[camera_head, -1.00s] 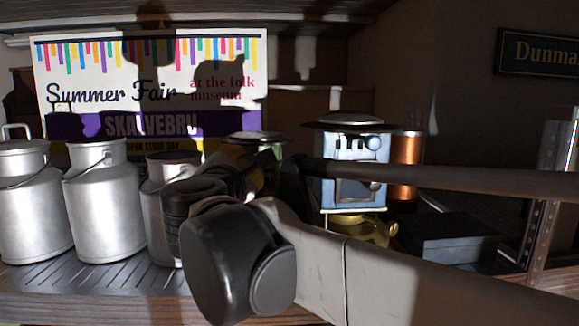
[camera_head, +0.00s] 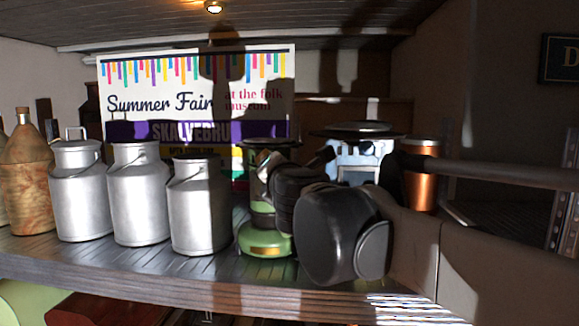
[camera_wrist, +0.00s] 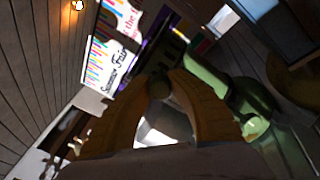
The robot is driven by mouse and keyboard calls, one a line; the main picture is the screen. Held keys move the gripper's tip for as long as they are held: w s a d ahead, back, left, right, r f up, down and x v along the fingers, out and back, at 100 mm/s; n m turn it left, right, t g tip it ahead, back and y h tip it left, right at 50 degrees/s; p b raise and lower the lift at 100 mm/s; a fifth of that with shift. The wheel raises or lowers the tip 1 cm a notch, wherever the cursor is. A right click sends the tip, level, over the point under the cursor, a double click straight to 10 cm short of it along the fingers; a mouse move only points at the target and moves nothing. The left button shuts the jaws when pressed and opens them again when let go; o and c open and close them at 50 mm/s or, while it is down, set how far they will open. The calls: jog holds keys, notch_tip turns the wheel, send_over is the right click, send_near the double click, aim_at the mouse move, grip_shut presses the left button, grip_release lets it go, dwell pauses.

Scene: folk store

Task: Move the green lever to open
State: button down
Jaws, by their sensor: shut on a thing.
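A green machine (camera_head: 264,243) with a round base stands on the shelf, right of the metal cans; my arm partly covers it. In the wrist view its green body (camera_wrist: 250,105) is at the right, close to my fingers. My gripper (camera_wrist: 160,86) shows two brown fingers that close around a small dark rounded piece (camera_wrist: 159,89), which looks like the end of the lever. The rest of the lever is hard to make out in shadow. In the head view my wrist hides the fingertips, beside the upper part of the green machine.
Several silver milk cans (camera_head: 138,195) stand left of the machine, with a brown jug (camera_head: 27,180) farther left. A Summer Fair poster (camera_head: 190,88) is behind. A pale blue device (camera_head: 358,158) and copper can (camera_head: 419,180) stand right, partly behind my arm.

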dwell(0.3)
jog(key=c, duration=1.2)
grip_release()
jog(key=shift+d, duration=0.1)
jog(key=v, duration=1.2)
jog(key=shift+f, duration=0.15)
